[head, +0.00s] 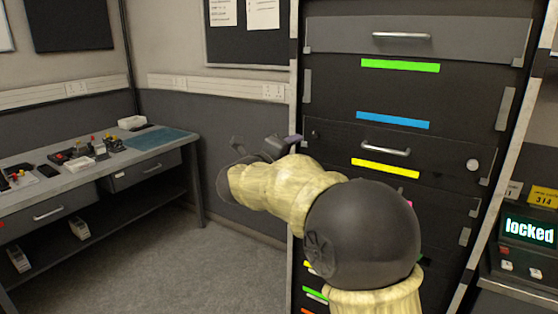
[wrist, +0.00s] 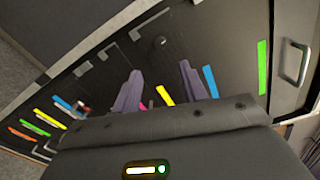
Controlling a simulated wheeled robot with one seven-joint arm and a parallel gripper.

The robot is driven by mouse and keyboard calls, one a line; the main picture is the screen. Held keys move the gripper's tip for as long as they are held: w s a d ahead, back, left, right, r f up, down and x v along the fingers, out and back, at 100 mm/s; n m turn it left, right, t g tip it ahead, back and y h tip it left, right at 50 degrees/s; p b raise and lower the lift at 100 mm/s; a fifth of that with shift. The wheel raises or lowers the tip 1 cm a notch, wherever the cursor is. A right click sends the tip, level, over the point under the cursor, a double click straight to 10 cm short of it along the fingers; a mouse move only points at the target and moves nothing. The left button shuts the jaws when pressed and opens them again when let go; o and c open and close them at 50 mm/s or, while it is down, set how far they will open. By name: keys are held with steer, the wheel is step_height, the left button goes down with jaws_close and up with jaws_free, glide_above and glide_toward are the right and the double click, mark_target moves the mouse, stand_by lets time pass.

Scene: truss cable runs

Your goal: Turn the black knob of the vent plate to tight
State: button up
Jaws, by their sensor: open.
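A small round black knob (head: 315,134) sits at the left end of a dark rack panel (head: 340,140) that also has a yellow strip and a metal handle. The same knob (wrist: 160,42) shows in the wrist view, beyond the fingertips and roughly between their lines. Whether this panel is the vent plate, no readable label tells me. My gripper (head: 265,145) is at the left of the rack, with purple-grey fingers. In the wrist view the fingers (wrist: 160,73) stand apart with nothing between them, short of the knob. The knob's pointer or marks are too small to read.
A white round knob (head: 472,165) is at the same panel's right end. A drawer handle (head: 401,35) juts out above. A console (head: 530,235) reading "locked" stands at the right. A workbench (head: 95,170) with small items is at the left; the floor between is clear.

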steer(key=v, duration=0.6)
steer(key=shift+w, duration=0.1)
